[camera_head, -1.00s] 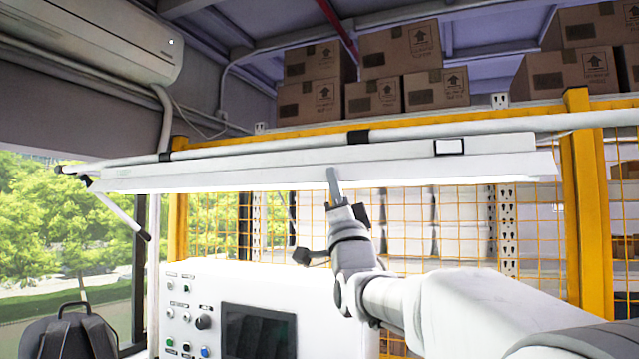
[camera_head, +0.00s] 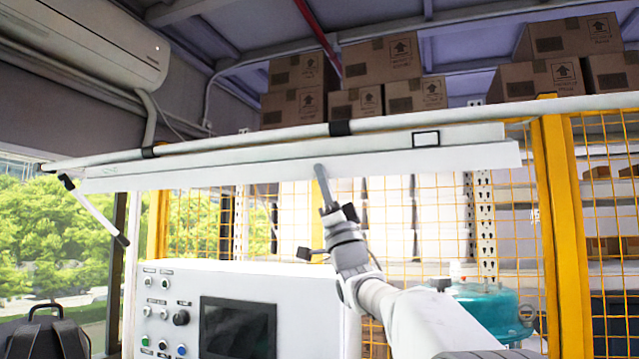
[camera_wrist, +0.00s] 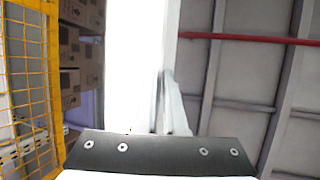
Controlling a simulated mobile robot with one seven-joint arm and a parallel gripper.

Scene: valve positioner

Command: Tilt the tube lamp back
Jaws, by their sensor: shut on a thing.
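The tube lamp (camera_head: 250,172) is a long white fixture hung under a white pipe, spanning most of the head view. Its broad front face is turned toward me. My gripper (camera_head: 322,172) reaches up from below, and its fingertips meet the lower edge of the lamp near its middle. In the wrist view the lamp (camera_wrist: 135,60) is a bright white band, and my gripper's fingers (camera_wrist: 165,95) lie close together at its edge. The exact grip on the edge is small and partly hidden.
A white control panel (camera_head: 180,290) with a dark screen stands below the lamp. A yellow mesh fence (camera_head: 560,230) is behind, with cardboard boxes (camera_head: 380,55) above. A thin rod (camera_head: 95,212) hangs at the lamp's left end. A teal container (camera_head: 490,308) is at the lower right.

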